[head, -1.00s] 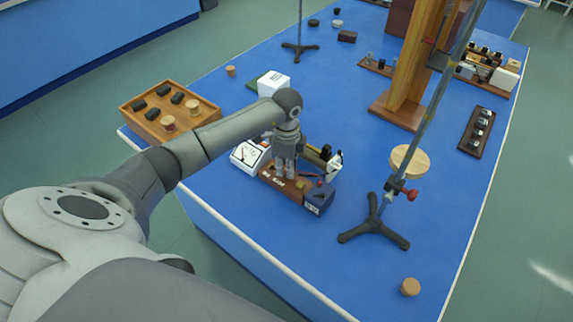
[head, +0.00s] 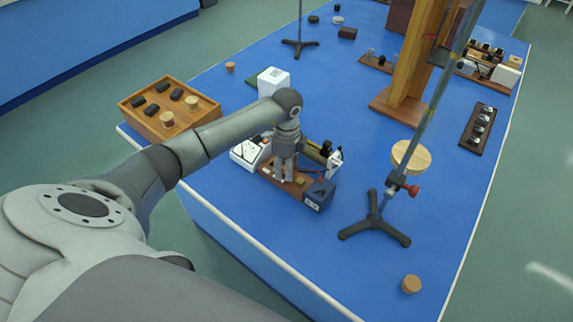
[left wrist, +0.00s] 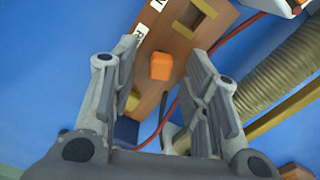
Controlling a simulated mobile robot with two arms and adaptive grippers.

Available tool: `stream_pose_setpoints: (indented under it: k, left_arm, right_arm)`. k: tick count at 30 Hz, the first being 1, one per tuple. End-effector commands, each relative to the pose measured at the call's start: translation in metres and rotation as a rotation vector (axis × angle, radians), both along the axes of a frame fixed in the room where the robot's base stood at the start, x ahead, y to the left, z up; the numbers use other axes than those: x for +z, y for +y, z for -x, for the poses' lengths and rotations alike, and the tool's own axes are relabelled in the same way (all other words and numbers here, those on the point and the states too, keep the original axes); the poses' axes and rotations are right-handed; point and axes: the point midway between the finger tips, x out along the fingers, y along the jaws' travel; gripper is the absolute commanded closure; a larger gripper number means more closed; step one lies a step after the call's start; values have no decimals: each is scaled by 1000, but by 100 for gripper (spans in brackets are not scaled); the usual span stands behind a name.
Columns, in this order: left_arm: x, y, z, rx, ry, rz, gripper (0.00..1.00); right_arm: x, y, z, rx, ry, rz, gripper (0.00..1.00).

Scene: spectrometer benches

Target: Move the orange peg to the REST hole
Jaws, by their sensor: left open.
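The orange peg (left wrist: 161,66) stands on a brown wooden board (left wrist: 172,42) in the left wrist view. My left gripper (left wrist: 163,62) is open, with one finger on each side of the peg and visible gaps between. White labels on the board show parts of letters; the lower label (left wrist: 141,32) starts with what looks like R. I cannot make out the REST hole. In the head view my left gripper (head: 283,176) points down over the board (head: 294,189) and hides the peg. My right gripper is not in view.
A ribbed tan cylinder (left wrist: 282,72) and red wire lie close by. A tripod stand (head: 374,222) rises to the right. Blue bench is clear in front.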

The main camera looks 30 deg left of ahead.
Motion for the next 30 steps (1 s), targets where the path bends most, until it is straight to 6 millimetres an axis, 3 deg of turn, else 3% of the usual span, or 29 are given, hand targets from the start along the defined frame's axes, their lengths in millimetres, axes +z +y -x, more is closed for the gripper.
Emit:
stream_pose_setpoints:
  k: [4, 8, 15, 21, 30]
  left_arm:
    - [5, 0, -1, 0, -2, -1, 58]
    - [22, 1, -1, -1, -4, 0, 58]
    - [74, 1, -2, -1, -5, -2, 58]
    - [107, 0, -2, -1, -3, 0, 58]
    - [120, 0, -1, 1, 0, 0, 58]
  right_arm:
    - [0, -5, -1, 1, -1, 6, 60]
    - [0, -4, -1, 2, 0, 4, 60]
    - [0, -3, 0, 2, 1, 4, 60]
    - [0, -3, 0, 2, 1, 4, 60]
    - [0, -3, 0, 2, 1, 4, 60]
